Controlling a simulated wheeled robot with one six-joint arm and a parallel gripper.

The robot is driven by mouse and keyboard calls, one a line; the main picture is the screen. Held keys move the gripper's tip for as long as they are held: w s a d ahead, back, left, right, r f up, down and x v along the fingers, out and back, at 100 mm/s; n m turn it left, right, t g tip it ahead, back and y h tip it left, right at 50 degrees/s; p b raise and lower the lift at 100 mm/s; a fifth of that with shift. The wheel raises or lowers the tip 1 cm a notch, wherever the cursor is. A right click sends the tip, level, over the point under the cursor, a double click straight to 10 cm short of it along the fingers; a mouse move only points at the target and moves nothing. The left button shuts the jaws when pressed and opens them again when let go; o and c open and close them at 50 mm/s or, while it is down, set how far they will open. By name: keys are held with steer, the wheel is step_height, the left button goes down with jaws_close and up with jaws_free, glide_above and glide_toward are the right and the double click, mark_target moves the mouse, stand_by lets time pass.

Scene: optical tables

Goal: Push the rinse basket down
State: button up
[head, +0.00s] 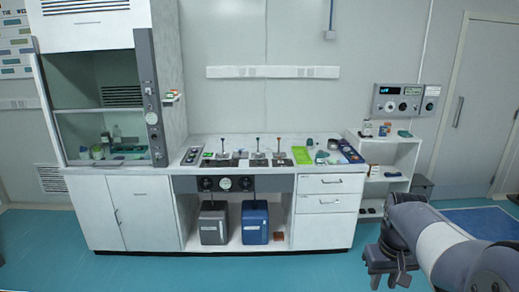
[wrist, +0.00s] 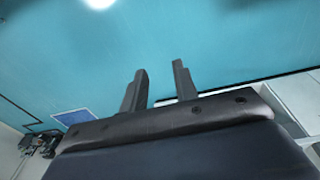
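I cannot pick out the rinse basket for sure at this size. Several thin upright rods with dark tops stand in a row on the workbench (head: 240,141) in the head view; one upright rod (head: 222,146) is at the left of the row. Whether a basket hangs from any of them is too small to tell. My gripper (head: 388,277) is at the lower right, in front of and well apart from the bench. In the wrist view my gripper (wrist: 160,88) is open, with two dark fingers apart and nothing between them, over the blue floor.
A fume hood (head: 153,90) stands left of the bench. Below the bench top are a grey box (head: 213,222) and a blue box (head: 255,222). A small white shelf (head: 398,155) stands to the right, near a door (head: 478,110). The floor (head: 150,272) in front is clear.

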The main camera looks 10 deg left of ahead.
steer(key=w+d+f, duration=0.2)
steer(key=w, duration=0.2)
steer(key=w+d+f+g, duration=0.1)
steer(key=w+d+f, duration=0.1)
steer(key=w+f, duration=0.1)
steer(key=w+d+f+g, duration=0.1)
steer(key=w+d+f, duration=0.1)
steer(key=w+f, duration=0.1)
steer(key=shift+w+f, duration=0.25)
steer(key=shift+w, duration=0.65)
jaws_close()
steer(key=shift+w+d+f, duration=0.25)
steer(key=shift+w+f, duration=0.1)
steer(key=shift+f, duration=0.05)
